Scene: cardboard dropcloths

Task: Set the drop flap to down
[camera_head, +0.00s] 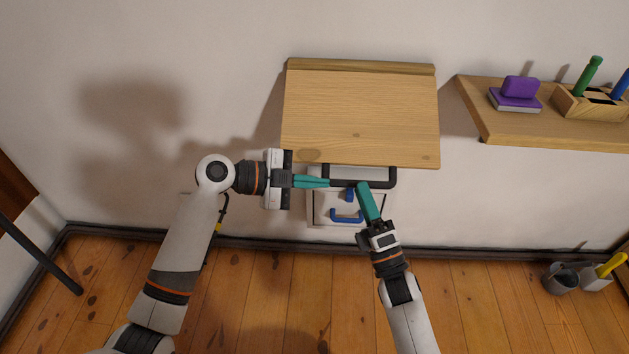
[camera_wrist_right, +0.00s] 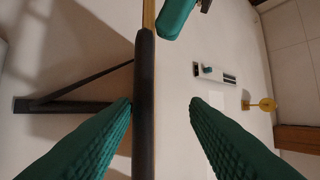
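The drop flap (camera_head: 360,112) is a light wooden board raised out from the wall. A black bracket frame (camera_head: 377,182) shows below its front edge. In the right wrist view, the board's edge (camera_wrist_right: 149,14) and a dark bar (camera_wrist_right: 144,110) run between my right fingers. My right gripper (camera_head: 362,184) is open at the bracket, and its spread fingertips (camera_wrist_right: 160,102) show a gap beside the bar. My left gripper (camera_head: 328,183) looks shut, its fingers together under the front left of the flap. A left teal finger (camera_wrist_right: 176,16) also shows in the right wrist view, apart from the bar.
A white panel with a blue handle (camera_head: 346,216) is on the wall below the flap. A wooden shelf (camera_head: 540,130) at right holds a purple block (camera_head: 520,87) and a wooden holder (camera_head: 590,103). Grey containers (camera_head: 560,278) stand on the floor at far right. The near floor is clear.

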